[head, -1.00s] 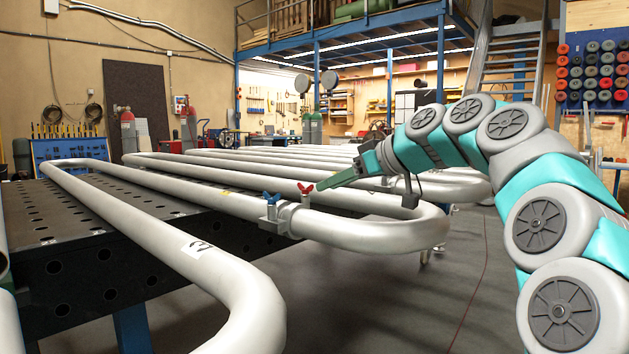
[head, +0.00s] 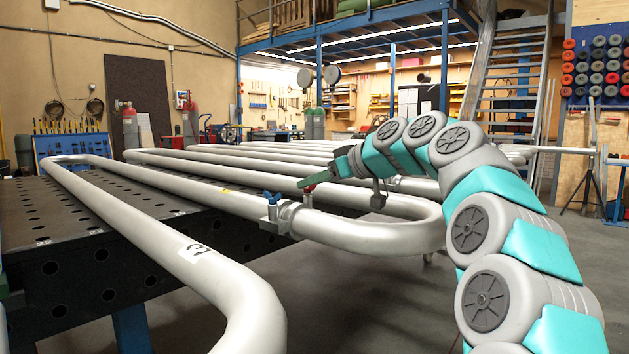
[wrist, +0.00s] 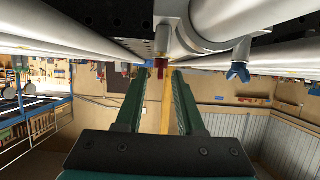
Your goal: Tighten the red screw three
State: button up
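The red screw (head: 308,188) sits on a clamp at the end of the silver pipe coil (head: 215,192), beside a blue screw (head: 273,197). A white label (head: 195,251) with a dark mark like a 3 is on the nearest pipe. My gripper (head: 313,183) has reached the red screw from the right. In the wrist view, the red screw (wrist: 161,67) shows between the tips of the two green fingers (wrist: 162,76), which are apart. Contact cannot be told. The blue screw (wrist: 238,71) is to the right, outside the fingers.
A black perforated table (head: 60,262) carries the pipes. Several parallel pipes run behind my gripper. The pipe bend (head: 425,232) sticks out past the table below my arm. The floor (head: 385,310) in front is clear.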

grip_shut()
dwell(0.6)
